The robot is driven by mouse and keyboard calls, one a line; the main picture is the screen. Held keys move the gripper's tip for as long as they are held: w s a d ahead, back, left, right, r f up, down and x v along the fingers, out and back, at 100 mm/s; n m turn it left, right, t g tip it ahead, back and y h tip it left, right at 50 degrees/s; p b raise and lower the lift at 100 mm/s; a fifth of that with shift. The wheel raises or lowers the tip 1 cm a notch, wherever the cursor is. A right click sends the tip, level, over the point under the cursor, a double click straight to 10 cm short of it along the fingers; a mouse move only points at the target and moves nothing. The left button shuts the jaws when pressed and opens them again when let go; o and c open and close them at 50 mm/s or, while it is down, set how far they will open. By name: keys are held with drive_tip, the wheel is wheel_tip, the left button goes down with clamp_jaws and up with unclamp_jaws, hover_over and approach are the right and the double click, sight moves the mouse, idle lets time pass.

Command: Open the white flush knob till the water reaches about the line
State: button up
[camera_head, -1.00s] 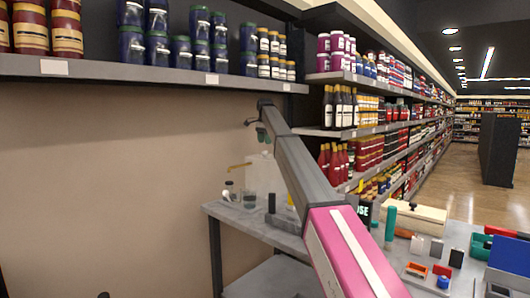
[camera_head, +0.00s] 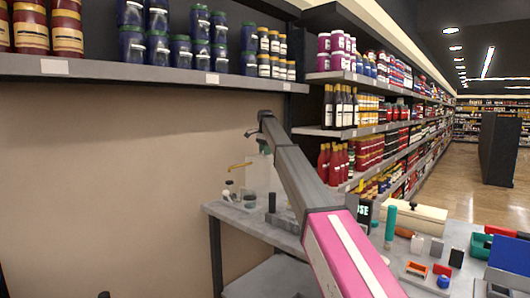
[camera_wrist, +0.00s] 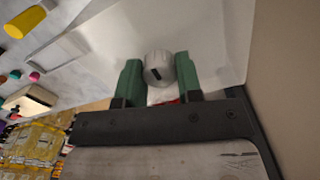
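In the head view my gripper (camera_head: 265,144) is above the back table, and the knob does not show clearly there. A pale, see-through container (camera_head: 262,178) stands behind my arm. The water level and the line cannot be made out.
The grey back table (camera_head: 240,218) also holds a dark upright cylinder (camera_head: 272,202) and small parts. A yellow piece (camera_head: 240,165) is left of my gripper. The wall is close on the left. A front table (camera_head: 399,262) at right is crowded with coloured parts.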

drive_tip(key=shift+n, duration=0.3)
drive_tip(key=n, duration=1.2)
drive_tip(key=shift+n, duration=2.1)
drive_tip(key=shift+r, duration=0.1)
drive_tip(key=o, duration=0.9)
drive_tip(key=shift+o, duration=0.2)
